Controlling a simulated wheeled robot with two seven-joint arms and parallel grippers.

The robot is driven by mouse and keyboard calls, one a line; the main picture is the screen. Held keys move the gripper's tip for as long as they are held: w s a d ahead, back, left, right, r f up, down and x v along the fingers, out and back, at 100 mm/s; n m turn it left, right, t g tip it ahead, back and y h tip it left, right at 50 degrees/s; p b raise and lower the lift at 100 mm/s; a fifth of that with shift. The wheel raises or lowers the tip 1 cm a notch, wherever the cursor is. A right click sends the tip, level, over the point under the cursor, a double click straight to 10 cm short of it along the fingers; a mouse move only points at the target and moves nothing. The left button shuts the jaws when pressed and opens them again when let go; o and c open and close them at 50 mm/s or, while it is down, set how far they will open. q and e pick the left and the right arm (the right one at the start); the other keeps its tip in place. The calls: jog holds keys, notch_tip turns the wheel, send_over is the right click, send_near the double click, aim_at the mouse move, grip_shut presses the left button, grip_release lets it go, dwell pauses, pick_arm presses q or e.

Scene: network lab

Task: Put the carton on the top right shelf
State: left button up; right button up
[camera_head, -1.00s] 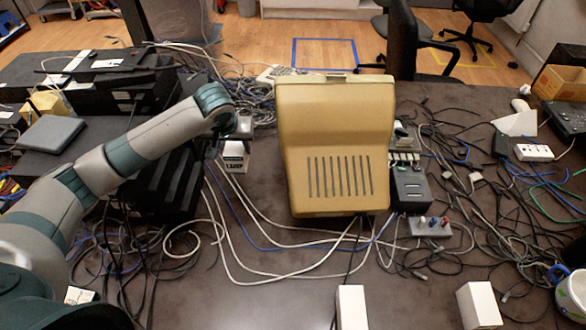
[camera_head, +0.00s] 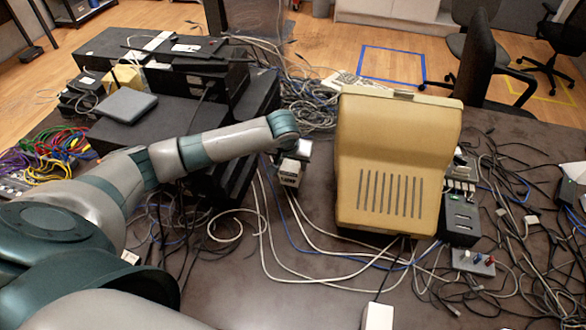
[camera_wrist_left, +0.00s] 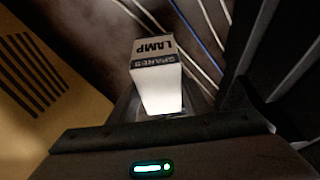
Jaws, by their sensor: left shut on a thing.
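In the left wrist view the carton (camera_wrist_left: 160,88) shows "LAMP" and "SPARES" lettering above a bright white side. My left gripper (camera_head: 295,153) is shut on the carton, which hangs below my wrist over the dark table; any gap beneath it is hard to judge. The fingertips are mostly hidden. My right gripper is not in view. I cannot identify a top right shelf in these views.
The beige slotted case (camera_head: 395,165) stands close to the carton's right. Black equipment (camera_head: 240,120) is stacked to the left. Loose white and blue cables cover much of the table (camera_head: 240,285). A white block (camera_head: 378,316) stands at the front edge of the picture.

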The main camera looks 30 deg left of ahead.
pick_arm(q)
jog(key=shift+f, duration=1.45)
jog(key=shift+f, duration=0.1)
jog(key=o, duration=1.1)
jog(key=shift+o, duration=0.2)
jog(key=b+v, duration=0.1)
jog(key=v, duration=1)
jog(key=shift+r, duration=0.25)
jog(key=shift+s+r, duration=0.2)
jog(key=shift+r, duration=0.2)
jog(key=shift+o, duration=0.5)
